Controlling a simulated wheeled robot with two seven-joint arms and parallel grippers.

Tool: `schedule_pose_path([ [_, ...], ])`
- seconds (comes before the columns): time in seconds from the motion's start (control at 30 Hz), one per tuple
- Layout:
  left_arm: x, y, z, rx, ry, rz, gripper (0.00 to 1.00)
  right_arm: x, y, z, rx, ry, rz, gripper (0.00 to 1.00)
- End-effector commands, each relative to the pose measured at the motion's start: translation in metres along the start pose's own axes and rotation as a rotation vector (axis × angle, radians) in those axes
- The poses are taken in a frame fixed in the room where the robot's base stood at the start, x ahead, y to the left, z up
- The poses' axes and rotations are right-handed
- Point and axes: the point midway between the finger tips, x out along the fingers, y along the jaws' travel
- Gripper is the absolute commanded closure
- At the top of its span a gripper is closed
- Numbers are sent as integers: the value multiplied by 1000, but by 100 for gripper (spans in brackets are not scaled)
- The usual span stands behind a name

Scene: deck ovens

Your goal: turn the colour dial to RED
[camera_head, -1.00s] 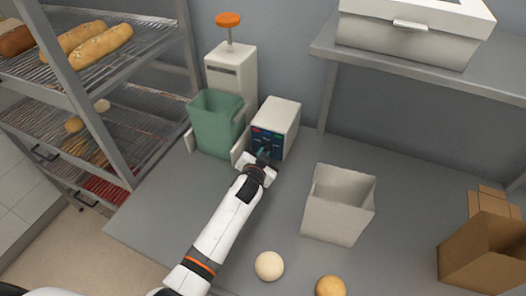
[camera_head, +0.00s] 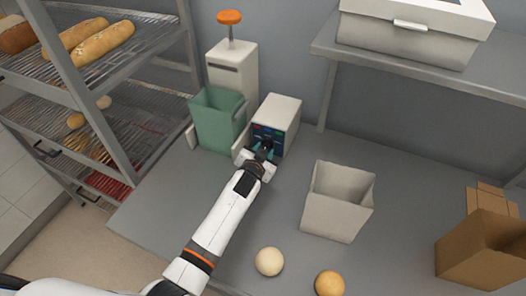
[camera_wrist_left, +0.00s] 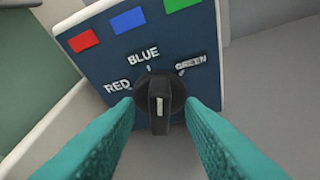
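The colour dial (camera_wrist_left: 160,104) is a round black knob with a raised grip bar and a white line, on the dark blue front panel of a white box (camera_head: 278,112). RED, BLUE and GREEN labels surround its upper side in the left wrist view. The bar stands roughly upright in that view; I cannot tell exactly which label it points to. My left gripper (camera_wrist_left: 160,110) is open, its teal fingers on either side of the dial, with gaps to the grip bar. In the head view the left gripper (camera_head: 263,151) hides the dial. My right gripper is out of view.
A green bin (camera_head: 217,122) and a white dispenser with an orange knob (camera_head: 229,17) stand left of the box. A pale open bin (camera_head: 337,203), two dough balls (camera_head: 269,261) and a cardboard box (camera_head: 482,250) are to the right. A bread rack (camera_head: 95,90) stands at left.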

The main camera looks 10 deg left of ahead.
Motion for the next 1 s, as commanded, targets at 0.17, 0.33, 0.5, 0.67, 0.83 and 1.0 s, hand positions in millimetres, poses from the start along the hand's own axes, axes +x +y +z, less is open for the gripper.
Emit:
schedule_pose_path([
  [0.17, -1, 0, 0, 0, 0, 0, 65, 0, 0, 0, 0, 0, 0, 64],
  [0.33, -12, 0, -1, 1, 0, 1, 65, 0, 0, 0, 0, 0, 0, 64],
  [0.5, -41, -1, -2, 0, 1, 0, 65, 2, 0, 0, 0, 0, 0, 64],
  [0.67, -73, -1, -2, 0, 0, 0, 65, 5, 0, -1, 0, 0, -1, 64],
  [0.83, -102, -1, -2, -1, 0, -1, 65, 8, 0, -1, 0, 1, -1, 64],
  [1.0, -117, 0, -1, 1, 0, 0, 65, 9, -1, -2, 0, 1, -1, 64],
])
